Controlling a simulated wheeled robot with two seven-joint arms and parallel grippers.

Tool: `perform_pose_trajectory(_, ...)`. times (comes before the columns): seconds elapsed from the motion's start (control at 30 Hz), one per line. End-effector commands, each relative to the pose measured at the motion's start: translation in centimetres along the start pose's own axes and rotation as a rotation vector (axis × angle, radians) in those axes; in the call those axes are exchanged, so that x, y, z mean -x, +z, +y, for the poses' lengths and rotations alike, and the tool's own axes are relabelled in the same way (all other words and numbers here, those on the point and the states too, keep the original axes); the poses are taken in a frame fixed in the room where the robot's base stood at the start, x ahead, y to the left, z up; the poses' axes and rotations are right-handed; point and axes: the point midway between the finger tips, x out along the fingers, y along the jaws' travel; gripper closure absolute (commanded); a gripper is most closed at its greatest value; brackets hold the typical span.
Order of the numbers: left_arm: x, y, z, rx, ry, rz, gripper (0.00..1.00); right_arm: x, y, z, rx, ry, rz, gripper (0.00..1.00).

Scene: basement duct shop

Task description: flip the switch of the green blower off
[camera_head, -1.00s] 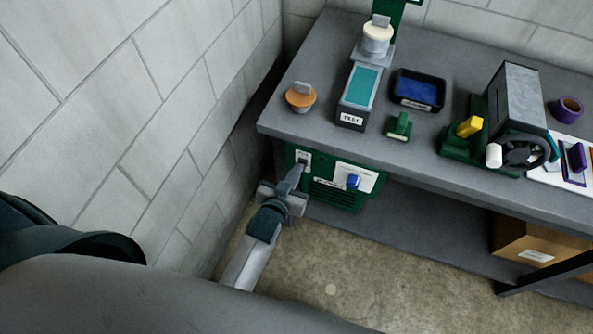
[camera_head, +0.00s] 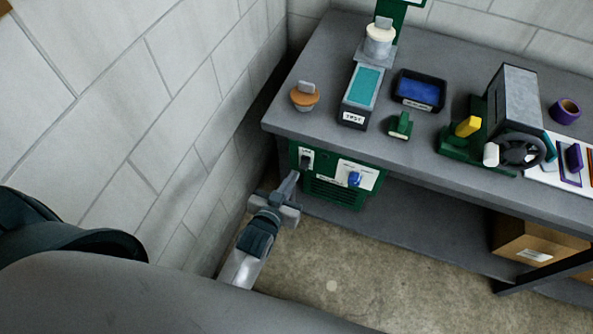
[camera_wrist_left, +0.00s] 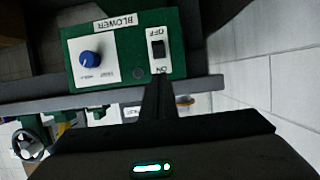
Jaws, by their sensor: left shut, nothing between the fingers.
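The green blower (camera_head: 338,192) sits under the bench's left end, its front panel facing me. Its black switch (camera_head: 305,160) is on a white plate at the upper left of the panel. In the left wrist view the panel appears upside down; the black switch (camera_wrist_left: 158,49) sits between the OFF mark above and the ON mark below. I cannot tell which way the rocker is tipped. A blue knob (camera_wrist_left: 90,58) is beside it. My left gripper (camera_head: 293,176) is shut and empty, a little below and in front of the switch, apart from it. My right gripper is out of view.
The grey bench top (camera_head: 300,124) overhangs the blower. It holds an orange-topped knob (camera_head: 305,97), a test unit (camera_head: 353,118), a blue-lined tray (camera_head: 418,90) and a machine with a handwheel (camera_head: 520,150). The block wall (camera_head: 190,120) is close on the left. A cardboard box (camera_head: 535,243) is below.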

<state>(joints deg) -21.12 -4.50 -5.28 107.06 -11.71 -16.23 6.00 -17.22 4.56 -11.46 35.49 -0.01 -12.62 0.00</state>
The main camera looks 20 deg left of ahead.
Motion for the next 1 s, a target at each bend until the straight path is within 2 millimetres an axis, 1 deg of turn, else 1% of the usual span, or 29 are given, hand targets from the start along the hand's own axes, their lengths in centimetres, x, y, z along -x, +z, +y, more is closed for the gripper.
perform_pose_trajectory(0.03,0.8,0.8,0.0,0.0,0.0,-0.002,1.0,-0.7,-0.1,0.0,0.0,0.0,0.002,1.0)
perform_pose_trajectory(0.13,2.2,1.2,0.0,0.0,0.0,-0.001,1.0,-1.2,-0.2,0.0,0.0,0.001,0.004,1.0)
perform_pose_trajectory(0.33,3.9,1.6,0.0,-0.001,0.0,0.0,1.0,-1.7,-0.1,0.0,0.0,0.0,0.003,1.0)
perform_pose_trajectory(0.5,4.3,1.6,0.0,-0.001,0.001,0.0,1.0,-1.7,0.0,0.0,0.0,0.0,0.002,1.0)
perform_pose_trajectory(1.0,4.3,1.6,0.0,-0.001,0.0,0.001,1.0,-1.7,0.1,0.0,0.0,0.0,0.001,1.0)
